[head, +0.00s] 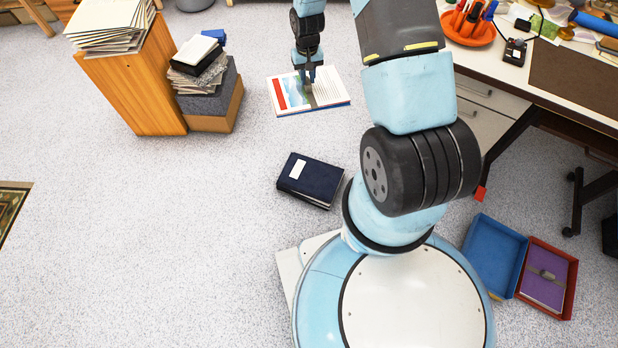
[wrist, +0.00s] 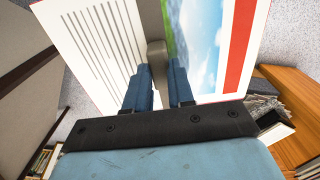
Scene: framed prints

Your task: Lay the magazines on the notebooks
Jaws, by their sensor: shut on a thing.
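An open magazine (head: 330,92) with a red band and a landscape picture is at the top middle of the head view. It fills the wrist view (wrist: 95,40), with a lined text page on the left and the picture on the right. My gripper (head: 309,80) is over its middle. In the wrist view my gripper (wrist: 158,92) is shut on a grey grip piece at the magazine's fold. I cannot tell whether the magazine touches the floor. A dark navy notebook (head: 308,181) with a white label lies on the floor nearer me. A purple notebook (head: 543,291) lies in the red tray.
The red tray (head: 573,278) stands beside an empty blue tray (head: 495,255) at right. A wooden cabinet (head: 135,85) bears stacked papers; another pile (head: 203,75) stands beside it. A cluttered desk (head: 490,62) is at upper right. The floor at left centre is clear.

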